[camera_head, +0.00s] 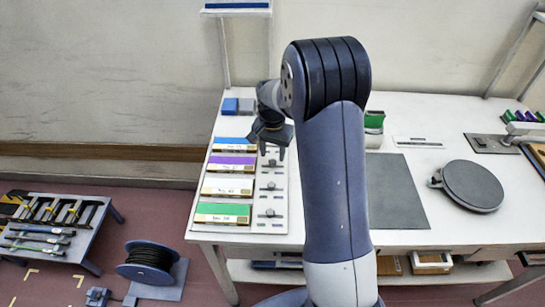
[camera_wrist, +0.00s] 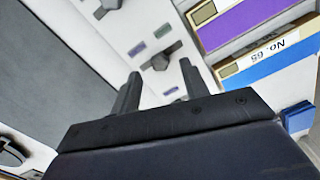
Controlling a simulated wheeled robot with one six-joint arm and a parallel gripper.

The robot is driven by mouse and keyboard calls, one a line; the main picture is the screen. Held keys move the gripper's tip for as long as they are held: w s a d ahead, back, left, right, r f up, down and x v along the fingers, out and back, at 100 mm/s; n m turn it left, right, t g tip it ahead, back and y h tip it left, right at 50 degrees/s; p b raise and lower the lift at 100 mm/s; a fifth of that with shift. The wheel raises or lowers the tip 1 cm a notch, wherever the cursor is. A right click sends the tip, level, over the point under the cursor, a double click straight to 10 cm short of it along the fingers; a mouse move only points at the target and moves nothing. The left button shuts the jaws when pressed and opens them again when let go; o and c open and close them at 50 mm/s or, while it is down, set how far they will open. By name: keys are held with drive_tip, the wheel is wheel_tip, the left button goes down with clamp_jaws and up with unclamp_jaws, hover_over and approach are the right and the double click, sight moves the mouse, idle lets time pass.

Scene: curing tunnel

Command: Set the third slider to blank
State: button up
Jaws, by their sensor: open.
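A light slider panel carries a column of dark knobs beside coloured label bars. In the head view, knobs show beside the purple bar (camera_head: 272,162), the white bar (camera_head: 271,186) and the green bar (camera_head: 270,213). Anything beside the blue bar is hidden by my gripper. No numbering shows which is third. My gripper (camera_head: 272,153) is open and empty above the panel's back part. In the wrist view, a knob (camera_wrist: 160,61) shows between and beyond my fingertips (camera_wrist: 160,68), apparently untouched. Another knob (camera_wrist: 108,8) is at the top edge.
Blue (camera_head: 232,144), purple (camera_head: 231,164), white (camera_head: 227,187) and green (camera_head: 222,213) bars lie left of the knobs. A grey mat (camera_head: 400,195) and a round dark plate (camera_head: 472,186) are to the right. Small blue blocks (camera_head: 237,106) stand behind.

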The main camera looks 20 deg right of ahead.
sight(272, 161)
wheel_tip(272, 161, up, 8)
drive_tip(key=shift+b, duration=0.3)
wheel_tip(272, 161, down, 10)
drive_tip(key=shift+f+p, duration=0.25)
drive_tip(key=shift+p, duration=0.35)
drive_tip(key=shift+w+a+f, duration=0.1)
drive_tip(key=shift+w+a, duration=0.1)
drive_tip(key=shift+a, duration=0.45)
